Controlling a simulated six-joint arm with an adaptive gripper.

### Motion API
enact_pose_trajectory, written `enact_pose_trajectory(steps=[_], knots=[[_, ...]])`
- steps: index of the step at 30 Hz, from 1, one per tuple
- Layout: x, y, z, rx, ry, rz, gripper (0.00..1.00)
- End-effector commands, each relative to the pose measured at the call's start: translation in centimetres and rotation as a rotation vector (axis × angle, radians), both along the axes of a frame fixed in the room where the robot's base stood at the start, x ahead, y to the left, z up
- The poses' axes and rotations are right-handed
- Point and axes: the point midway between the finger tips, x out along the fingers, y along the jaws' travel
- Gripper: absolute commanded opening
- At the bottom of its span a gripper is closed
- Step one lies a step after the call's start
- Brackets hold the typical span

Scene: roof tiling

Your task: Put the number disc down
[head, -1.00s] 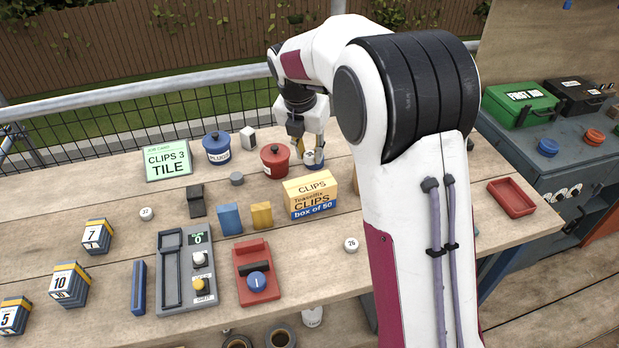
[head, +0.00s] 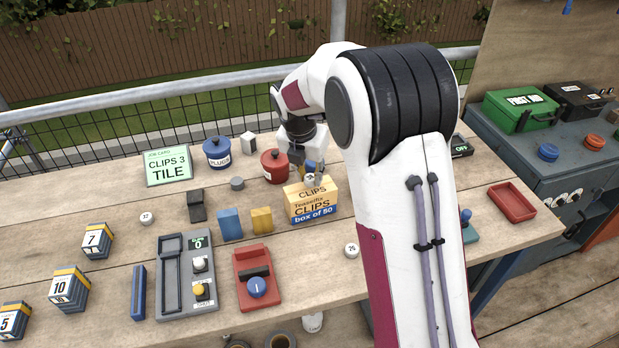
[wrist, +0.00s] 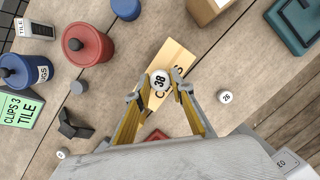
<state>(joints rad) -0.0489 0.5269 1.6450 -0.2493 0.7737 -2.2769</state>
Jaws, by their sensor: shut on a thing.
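My gripper (wrist: 160,88) is shut on a white number disc marked 38 (wrist: 159,80), seen in the wrist view. Its fingers lie on either side of the disc. In the head view my gripper (head: 311,180) is in front of the red pot and over the yellow clips box (head: 311,205). The disc shows there only as a small pale shape. In the wrist view the disc overlaps the top of the clips box (wrist: 176,58); whether it touches the box, I cannot tell. Other white discs lie on the bench: 37 (head: 146,218) and 26 (head: 351,250).
A red pot (head: 275,166) and a blue pot (head: 217,151) stand behind. Blue and yellow blocks (head: 261,219) stand left of the clips box. A grey panel (head: 186,285) and a red device (head: 257,295) lie at the front. Bench around disc 26 is clear.

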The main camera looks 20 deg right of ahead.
Motion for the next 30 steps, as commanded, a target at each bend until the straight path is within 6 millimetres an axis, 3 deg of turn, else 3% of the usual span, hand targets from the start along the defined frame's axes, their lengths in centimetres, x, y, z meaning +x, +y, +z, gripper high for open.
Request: enact_pose_trajectory(steps=[4,19,21,30], knots=[[-0.1,0.0,-1.2,0.000,0.001,0.000,0.11],[0.0,0.0,-1.7,0.001,0.001,-0.001,0.11],[0.0,0.0,-1.7,0.001,0.001,-0.001,0.38],[0.0,0.0,-1.7,0.001,0.001,-0.001,0.39]])
